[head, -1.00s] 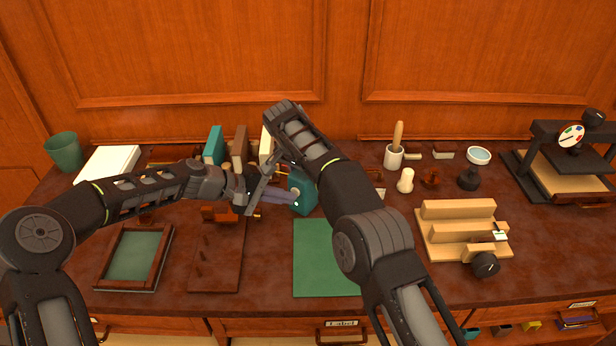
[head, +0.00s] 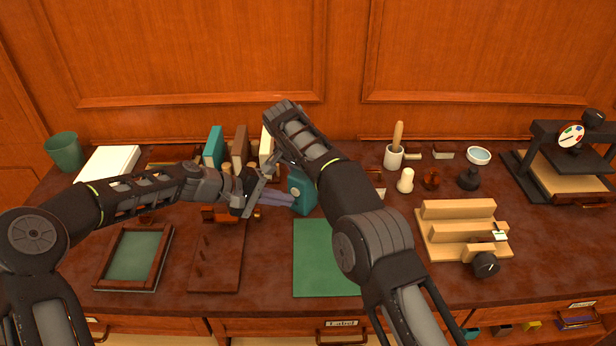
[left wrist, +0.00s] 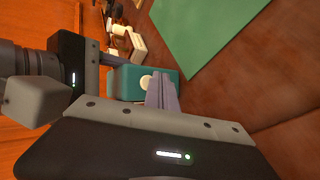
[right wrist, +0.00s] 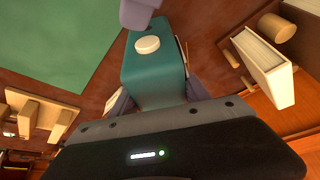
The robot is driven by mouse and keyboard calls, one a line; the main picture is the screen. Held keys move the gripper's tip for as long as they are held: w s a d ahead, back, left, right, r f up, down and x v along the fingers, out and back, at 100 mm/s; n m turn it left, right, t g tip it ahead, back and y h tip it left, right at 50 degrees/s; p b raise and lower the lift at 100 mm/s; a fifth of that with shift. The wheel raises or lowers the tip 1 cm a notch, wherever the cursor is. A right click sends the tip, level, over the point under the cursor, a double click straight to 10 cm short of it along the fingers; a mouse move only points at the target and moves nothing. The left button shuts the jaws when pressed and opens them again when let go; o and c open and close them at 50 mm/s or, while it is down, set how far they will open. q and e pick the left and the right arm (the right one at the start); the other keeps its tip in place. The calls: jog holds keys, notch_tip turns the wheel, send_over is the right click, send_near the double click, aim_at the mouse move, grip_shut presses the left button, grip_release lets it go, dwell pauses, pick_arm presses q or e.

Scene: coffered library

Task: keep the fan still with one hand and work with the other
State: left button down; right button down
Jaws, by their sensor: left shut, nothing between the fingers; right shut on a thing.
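A teal box with a white round button, which I take for the fan (head: 303,188), stands on the desk behind the green mat. It shows large in the right wrist view (right wrist: 155,75), button (right wrist: 147,45) facing the camera. My right gripper (right wrist: 155,92) is shut on it, a finger at each side; in the head view my right arm hides that grip. My left gripper (head: 285,198) is shut and empty, its fingertips just beside the box's button side. In the left wrist view its fingers (left wrist: 162,92) overlap the box, and I cannot tell whether they touch it.
The green mat (head: 325,260) lies in front of the box. A brown pegged board (head: 215,265) and a framed green panel (head: 133,255) lie left. Upright books (head: 214,147) stand behind my left gripper. A wooden stepped block (head: 460,225) and a black press (head: 560,160) stand right.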

dwell(0.3)
pick_arm(q)
jog(key=shift+s+a, duration=0.55)
jog(key=shift+s, duration=0.3)
jog(key=shift+s+a, duration=0.6)
jog(key=shift+s, duration=0.2)
jog(key=shift+s+a, duration=0.55)
jog(key=shift+s, duration=0.3)
pick_arm(e)
jog(key=shift+c, duration=2.2)
grip_release()
jog(key=shift+v, duration=3.75)
